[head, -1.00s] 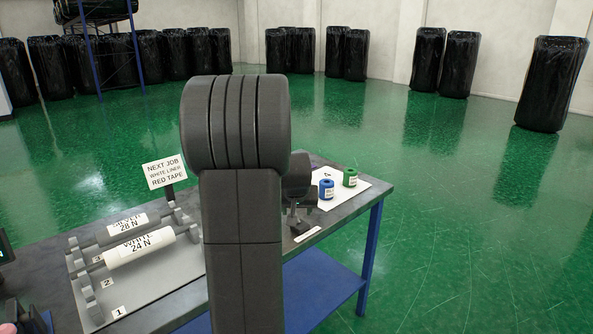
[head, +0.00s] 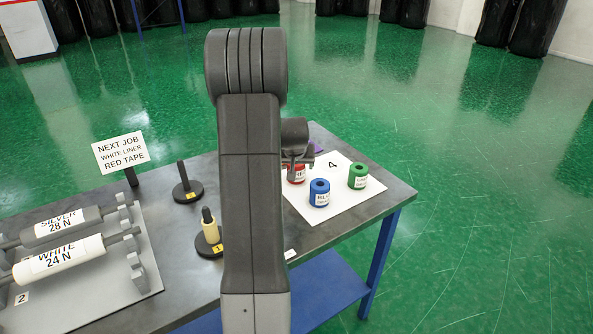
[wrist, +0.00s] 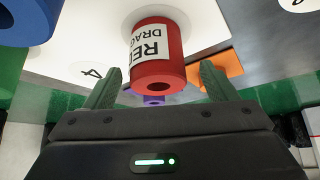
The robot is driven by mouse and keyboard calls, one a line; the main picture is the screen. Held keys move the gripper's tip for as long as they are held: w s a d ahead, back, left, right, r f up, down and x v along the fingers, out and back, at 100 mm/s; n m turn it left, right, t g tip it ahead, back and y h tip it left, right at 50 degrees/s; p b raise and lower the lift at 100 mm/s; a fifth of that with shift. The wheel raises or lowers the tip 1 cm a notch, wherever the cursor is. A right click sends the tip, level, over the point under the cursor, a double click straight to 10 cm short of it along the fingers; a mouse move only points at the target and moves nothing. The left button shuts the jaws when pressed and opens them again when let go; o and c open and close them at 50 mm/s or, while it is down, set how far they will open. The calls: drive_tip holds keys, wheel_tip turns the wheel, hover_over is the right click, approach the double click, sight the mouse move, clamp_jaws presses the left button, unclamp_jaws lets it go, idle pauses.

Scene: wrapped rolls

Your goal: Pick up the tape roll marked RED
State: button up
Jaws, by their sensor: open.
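The red tape roll (wrist: 160,62) has a white label that reads RED, shown upside down in the wrist view. In the head view the red roll (head: 297,177) stands on the white sheet marked 4 (head: 345,212), partly hidden by my gripper (head: 297,161). In the wrist view my gripper (wrist: 157,84) is open. Its two fingers lie to either side of the red roll in the picture, with gaps showing; how deep the roll sits between them I cannot tell. A blue roll (head: 319,193) and a green roll (head: 358,176) stand to its right.
A purple item (head: 318,147) lies behind the red roll. The wrist view also shows an orange patch (wrist: 231,66). A post holding a cream roll (head: 210,228), an empty post (head: 187,185), a job sign (head: 121,152) and a rack with liner rolls (head: 58,259) stand to the left.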

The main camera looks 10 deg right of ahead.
drive_tip(key=shift+p+x, duration=0.4)
drive_tip(key=shift+x, duration=1.7)
drive_tip(key=shift+d, duration=0.1)
drive_tip(key=shift+c, duration=0.2)
drive_tip(key=c, duration=1.1)
drive_tip(key=shift+r, duration=0.1)
drive_tip(key=shift+c, duration=0.2)
